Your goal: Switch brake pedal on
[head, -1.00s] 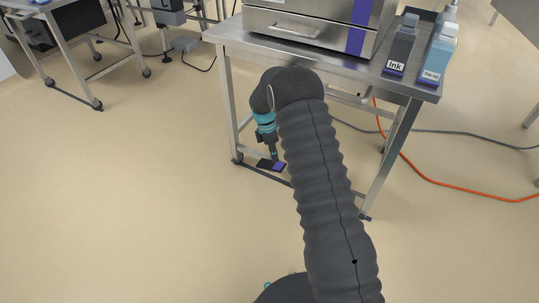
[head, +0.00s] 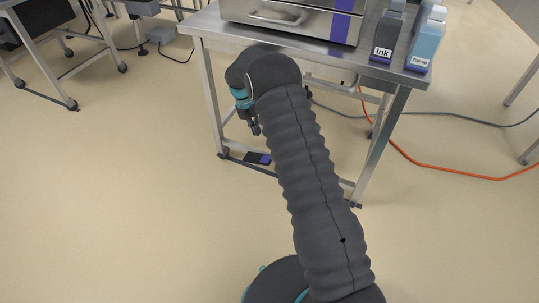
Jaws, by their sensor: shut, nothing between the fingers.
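The brake pedal (head: 264,159) is a small dark and purple pedal low under the steel table, by the lower frame bar. No lamp or marking that tells its on or off state can be made out. My gripper (head: 256,132) points down in the head view, with its fingers shut and empty. Its tips appear above the pedal in the picture, with a gap between them. My arm hides part of the space to the right of the pedal.
The steel table (head: 300,50) carries a machine with a drawer (head: 287,20), an ink bottle (head: 384,42) and a blue bottle (head: 424,45). An orange cable (head: 440,173) and a grey cable lie on the floor at right. Open floor lies at left.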

